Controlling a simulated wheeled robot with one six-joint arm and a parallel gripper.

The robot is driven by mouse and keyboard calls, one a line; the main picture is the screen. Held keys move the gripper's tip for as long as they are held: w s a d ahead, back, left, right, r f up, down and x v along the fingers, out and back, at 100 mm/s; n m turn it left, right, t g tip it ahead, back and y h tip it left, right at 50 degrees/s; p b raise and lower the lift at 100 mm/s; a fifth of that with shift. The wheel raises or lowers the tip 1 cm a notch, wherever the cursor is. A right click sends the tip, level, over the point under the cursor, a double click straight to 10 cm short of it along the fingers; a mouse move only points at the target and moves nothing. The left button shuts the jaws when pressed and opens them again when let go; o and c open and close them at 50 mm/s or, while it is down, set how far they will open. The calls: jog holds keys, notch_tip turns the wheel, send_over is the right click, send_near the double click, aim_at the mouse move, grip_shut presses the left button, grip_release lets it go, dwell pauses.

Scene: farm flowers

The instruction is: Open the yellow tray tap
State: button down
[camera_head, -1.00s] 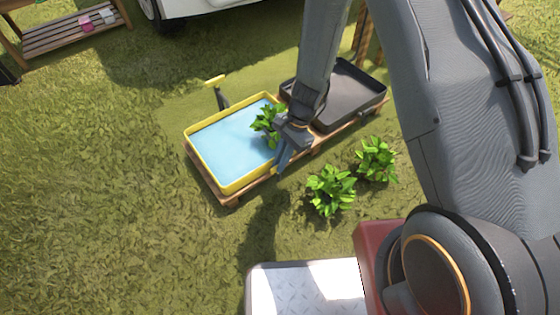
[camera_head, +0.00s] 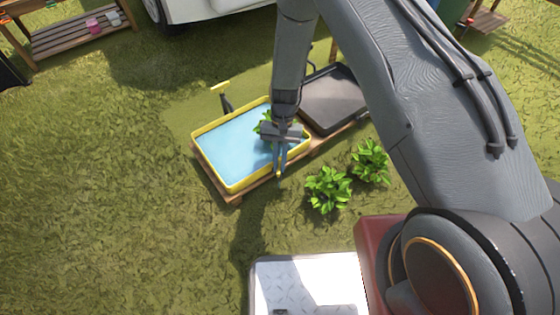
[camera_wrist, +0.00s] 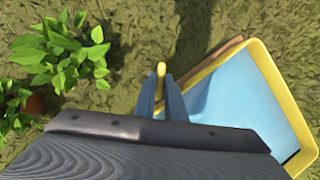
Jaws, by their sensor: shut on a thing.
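The yellow tray (camera_head: 233,188) holds blue water and sits on a low wooden pallet. Its yellow rim also shows at the right of the wrist view (camera_wrist: 272,75). A small yellow tap handle (camera_wrist: 161,69) lies between my fingertips, just outside the tray's near side. My gripper (camera_head: 280,172) points down there in the head view, and its blue-grey fingers are shut on the handle in the wrist view (camera_wrist: 161,80). The tap's body is hidden behind my fingers and wrist.
A dark tray (camera_head: 335,98) stands to the right on the same pallet. Leafy plants (camera_head: 328,188) grow on the grass nearby, and another plant (camera_head: 262,122) shows behind my gripper. A dark post with a yellow top (camera_head: 221,87) stands behind the yellow tray. Open grass lies left.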

jog(key=n+h+p, duration=0.1)
jog(key=n, duration=0.3)
jog(key=shift+a+n+h+p, duration=0.2)
jog(key=shift+n+h+p, duration=0.1)
jog(key=shift+h+p, duration=0.1)
jog(key=n+t+h+p, duration=0.1)
jog(key=n, duration=0.3)
jog(key=shift+a, duration=0.1)
jog(key=shift+n+h, duration=0.3)
jog(key=c, duration=1.8)
grip_release()
jog(key=shift+p+v, duration=1.3)
jog(key=shift+v, duration=2.6)
jog(key=shift+a, duration=0.1)
